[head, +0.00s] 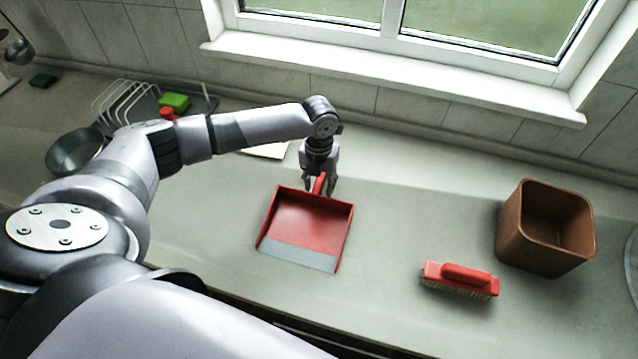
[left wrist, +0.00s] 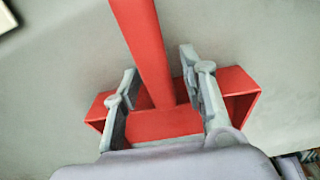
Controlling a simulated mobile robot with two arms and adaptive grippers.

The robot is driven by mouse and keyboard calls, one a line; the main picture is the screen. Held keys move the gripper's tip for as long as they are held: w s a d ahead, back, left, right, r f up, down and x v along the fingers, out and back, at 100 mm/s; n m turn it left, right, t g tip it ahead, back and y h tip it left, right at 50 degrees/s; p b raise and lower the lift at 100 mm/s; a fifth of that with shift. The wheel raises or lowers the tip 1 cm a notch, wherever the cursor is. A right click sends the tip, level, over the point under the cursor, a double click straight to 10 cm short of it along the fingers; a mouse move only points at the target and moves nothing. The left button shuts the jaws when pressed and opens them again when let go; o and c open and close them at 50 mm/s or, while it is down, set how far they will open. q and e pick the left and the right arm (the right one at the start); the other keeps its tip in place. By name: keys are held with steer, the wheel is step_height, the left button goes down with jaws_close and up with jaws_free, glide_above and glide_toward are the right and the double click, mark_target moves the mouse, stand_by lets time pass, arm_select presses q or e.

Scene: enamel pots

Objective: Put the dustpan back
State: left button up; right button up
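The red dustpan (head: 310,222) with a grey front lip lies on the grey counter, its handle toward the window. My left gripper (head: 320,182) is at the handle, just behind the pan. In the left wrist view the red handle (left wrist: 147,45) runs between the two fingers of the gripper (left wrist: 162,85), with gaps on both sides, so the fingers are open around it. The pan body (left wrist: 165,122) shows partly behind the fingers. My right gripper is in neither view.
A red brush (head: 460,278) lies right of the dustpan, and a brown square bin (head: 545,228) stands further right.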

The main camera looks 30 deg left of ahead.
arm_select(q)
steer(key=shift+r, duration=0.15)
steer(key=shift+w+r, duration=0.1)
steer(key=shift+r, duration=0.25)
step_height(320, 180, up, 11)
steer(key=b, duration=0.3)
